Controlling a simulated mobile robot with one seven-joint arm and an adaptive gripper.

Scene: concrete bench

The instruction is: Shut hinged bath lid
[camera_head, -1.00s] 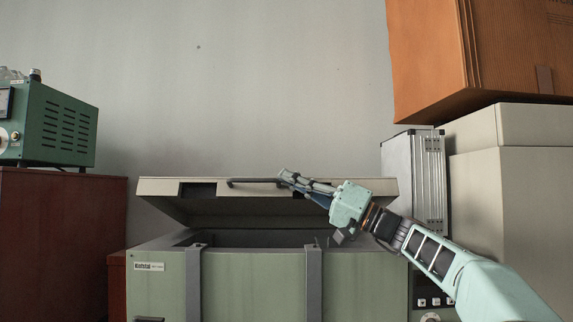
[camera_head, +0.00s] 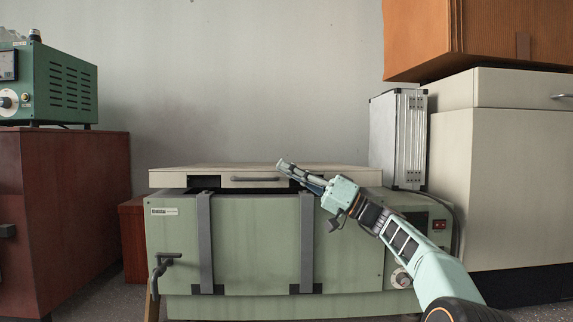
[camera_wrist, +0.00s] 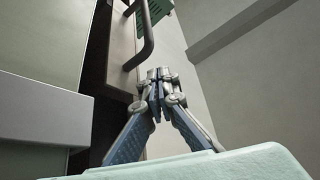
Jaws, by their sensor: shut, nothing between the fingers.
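The bath is a green box (camera_head: 255,245) with two grey vertical straps on its front. Its beige lid (camera_head: 190,180) lies nearly level over the top, with a dark gap under its front edge at the left. A dark bar handle (camera_head: 255,179) is on the lid's front edge; it also shows in the wrist view (camera_wrist: 147,35). My gripper (camera_head: 282,165) is shut and empty, at the lid's front edge just right of the handle. In the wrist view its fingertips (camera_wrist: 158,74) are together near the handle's end; whether they touch the lid I cannot tell.
A green instrument (camera_head: 60,85) stands on a red-brown cabinet (camera_head: 75,215) at the left. A silver case (camera_head: 397,140), a pale cabinet (camera_head: 500,180) and an orange box (camera_head: 460,40) stand at the right. A dark latch (camera_head: 160,270) juts from the bath's lower left front.

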